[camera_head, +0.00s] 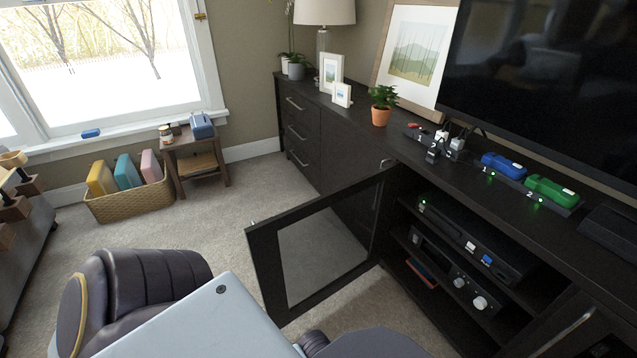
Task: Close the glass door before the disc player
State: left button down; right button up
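The glass door (266,272) has a dark frame and a clear pane. It stands wide open, swung out from the media cabinet over the carpet, with its free edge and a small handle toward the left. The disc player (455,232) is a black box with a green light on the upper shelf of the open compartment, in plain view. Neither of my grippers is in view. Dark parts of my own arms and my pale body show along the bottom edge.
A second black unit with knobs (447,273) sits below the player. The cabinet top (400,149) holds a potted plant (382,104), chargers, and blue and green devices. A wicker basket (130,202) and side table (192,148) stand by the window. Carpet left of the door is clear.

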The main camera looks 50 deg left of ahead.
aim_at(261, 239)
jog(key=k+j+z, duration=0.1)
jog(key=j, duration=0.4)
jog(key=k+j+z, duration=0.15)
jog(key=j, duration=0.3)
jog(key=k+j+z, duration=0.1)
jog(key=k+j, duration=0.2)
jog(key=j, duration=0.15)
jog(key=k+j+z, duration=0.15)
jog(key=j, duration=0.3)
jog(key=k+j+z, duration=0.1)
jog(key=k+j, duration=0.2)
jog(key=k+j+z, duration=0.1)
jog(key=j, duration=0.65)
jog(key=k+j+z, duration=0.15)
jog(key=j, duration=0.25)
jog(key=j+z, duration=0.1)
jog(key=j, duration=0.3)
jog(key=k+j+z, duration=0.1)
jog(key=j, duration=0.35)
